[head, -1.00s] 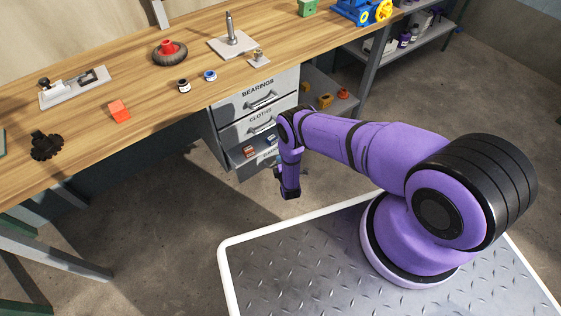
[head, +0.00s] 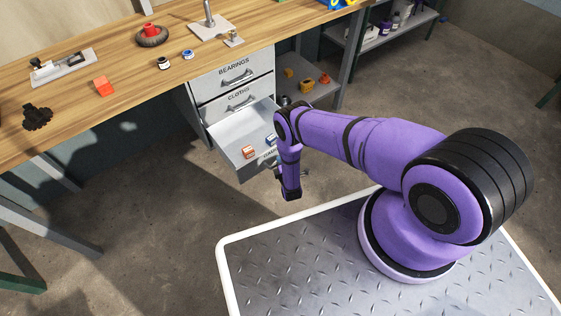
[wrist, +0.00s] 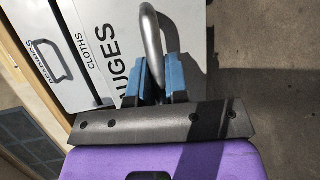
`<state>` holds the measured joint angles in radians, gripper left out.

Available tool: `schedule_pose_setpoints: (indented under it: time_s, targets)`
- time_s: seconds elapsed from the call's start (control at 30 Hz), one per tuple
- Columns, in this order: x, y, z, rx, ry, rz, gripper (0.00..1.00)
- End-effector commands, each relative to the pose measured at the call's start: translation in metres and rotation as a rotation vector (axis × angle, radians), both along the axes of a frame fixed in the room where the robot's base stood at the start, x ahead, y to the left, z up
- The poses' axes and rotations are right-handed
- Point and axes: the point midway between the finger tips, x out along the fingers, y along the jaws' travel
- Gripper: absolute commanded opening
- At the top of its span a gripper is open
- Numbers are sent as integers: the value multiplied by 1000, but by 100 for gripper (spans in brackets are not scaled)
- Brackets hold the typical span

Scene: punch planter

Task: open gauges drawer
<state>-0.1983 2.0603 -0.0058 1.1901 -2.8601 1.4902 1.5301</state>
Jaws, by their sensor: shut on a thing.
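The gauges drawer (head: 225,139) is the lowest drawer showing under the workbench, and it stands well out from the cabinet. An orange item (head: 248,152) and a blue item (head: 271,140) lie inside it. In the wrist view its white front (wrist: 120,18) carries partly hidden lettering ending in "AUGES". The curved metal handle (wrist: 152,40) runs between the blue fingers of my gripper (wrist: 162,72), which is shut on it. In the head view my arm hides the handle and part of the drawer front.
The closed bearings drawer (head: 233,72) and cloths drawer (head: 238,100) sit above. The wooden workbench (head: 120,75) holds several small parts. A low shelf (head: 318,92) with orange and yellow items is to the right. The concrete floor (head: 150,215) in front is clear.

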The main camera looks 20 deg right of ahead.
Motion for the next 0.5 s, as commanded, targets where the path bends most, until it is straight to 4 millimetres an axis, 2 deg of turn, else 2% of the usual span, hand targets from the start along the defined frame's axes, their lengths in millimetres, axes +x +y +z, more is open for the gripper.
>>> schedule_pose_setpoints:
  time_s: [0.17, 0.2, 0.3, 0.5]
  targets:
    - [3, 1, 3, 1, -8, 0, 0]
    - [3, 1, 3, 1, -8, 0, 22]
    - [2, 0, 2, 1, -6, 0, 40]
    - [1, 0, 1, 1, -3, 0, 40]
